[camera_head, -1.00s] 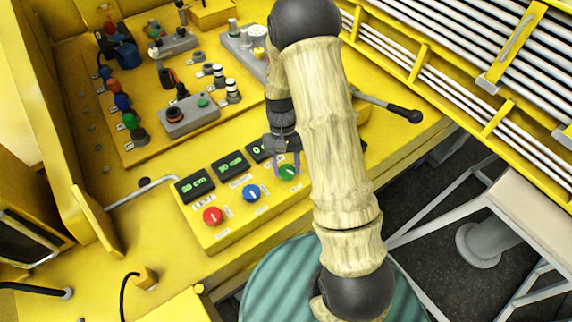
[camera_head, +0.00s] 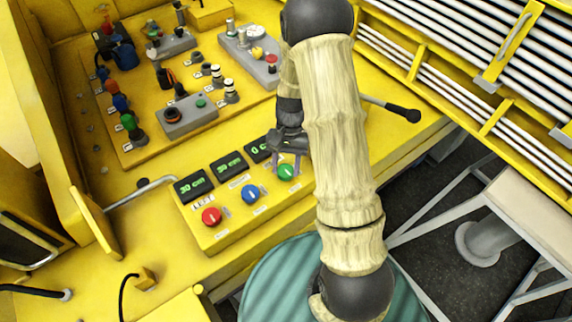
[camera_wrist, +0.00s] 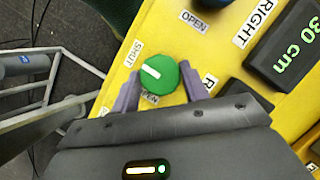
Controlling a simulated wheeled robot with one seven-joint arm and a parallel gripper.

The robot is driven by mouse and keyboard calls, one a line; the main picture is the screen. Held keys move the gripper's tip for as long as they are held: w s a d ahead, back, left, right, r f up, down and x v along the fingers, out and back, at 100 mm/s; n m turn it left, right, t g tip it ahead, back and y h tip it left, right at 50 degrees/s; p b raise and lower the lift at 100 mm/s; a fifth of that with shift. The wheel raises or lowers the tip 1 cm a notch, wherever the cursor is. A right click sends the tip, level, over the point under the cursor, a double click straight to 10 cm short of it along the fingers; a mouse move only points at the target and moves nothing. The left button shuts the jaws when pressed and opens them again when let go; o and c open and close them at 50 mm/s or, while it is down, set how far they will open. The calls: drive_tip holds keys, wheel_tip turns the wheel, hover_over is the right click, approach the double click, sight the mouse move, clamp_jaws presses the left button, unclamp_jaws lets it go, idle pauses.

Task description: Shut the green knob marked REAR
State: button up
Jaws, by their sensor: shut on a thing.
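The green knob (camera_head: 286,172) sits at the right end of the yellow control box, below the rightmost display. In the wrist view the knob (camera_wrist: 159,75) has a white pointer line aimed left and slightly up. A SHUT label (camera_wrist: 134,54) lies at its upper left. My gripper (camera_wrist: 160,88) is shut on the knob, with one grey finger on each side. In the head view my gripper (camera_head: 287,164) reaches down over the knob from behind. The REAR marking is mostly covered in the wrist view.
A blue knob (camera_head: 250,194) and a red knob (camera_head: 211,216) sit left of the green one on the same box (camera_head: 228,232). A black-handled lever (camera_head: 404,114) stands out at the right. Switches and buttons fill the panel behind.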

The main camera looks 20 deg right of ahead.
drive_tip(key=o, duration=1)
drive_tip(key=b+v, duration=0.3)
drive_tip(key=v, duration=1.4)
drive_tip(key=shift+r, duration=0.2)
drive_tip(key=s+a+f+n+t, duration=0.1)
drive_tip(key=s+n+t, duration=0.1)
drive_tip(key=s, duration=0.2)
drive_tip(key=s+a+f+n+t+h, duration=0.1)
drive_tip(key=s+t, duration=0.1)
drive_tip(key=s, duration=0.3)
drive_tip(key=s+a+f+n+t+h, duration=0.1)
drive_tip(key=s+n+t, duration=0.1)
drive_tip(key=s, duration=0.3)
drive_tip(key=shift+s+a+f+n+t, duration=0.25)
drive_tip(key=shift+f+n+t, duration=0.05)
drive_tip(key=shift+f, duration=0.05)
